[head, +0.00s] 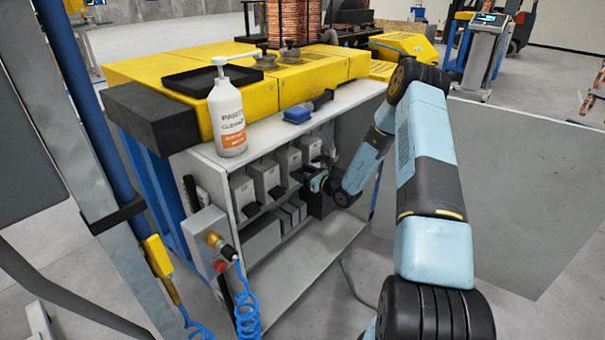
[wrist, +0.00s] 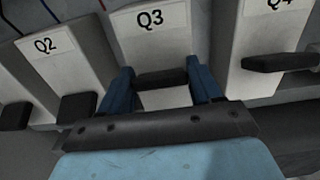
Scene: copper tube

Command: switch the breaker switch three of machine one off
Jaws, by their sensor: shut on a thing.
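Breaker switch three is the grey box labelled Q3 (wrist: 150,20), in the middle of the wrist view. Its black lever (wrist: 160,79) lies between the two blue fingers of my gripper (wrist: 160,85). The gripper is shut on this lever, with one finger on each side; the fingers hide the lever's ends. In the head view my gripper (head: 306,177) reaches into the open cabinet of machine one (head: 335,238), at the row of grey breakers, and partly hides Q3.
Q2 (wrist: 45,46) with its black lever (wrist: 78,107) is left of Q3. Q4 (wrist: 275,22) with its lever (wrist: 280,62) is close on the right. A cleaner bottle (head: 228,118) and a blue object (head: 297,115) sit on the cabinet top. A blue coiled hose (head: 246,305) hangs at the front left.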

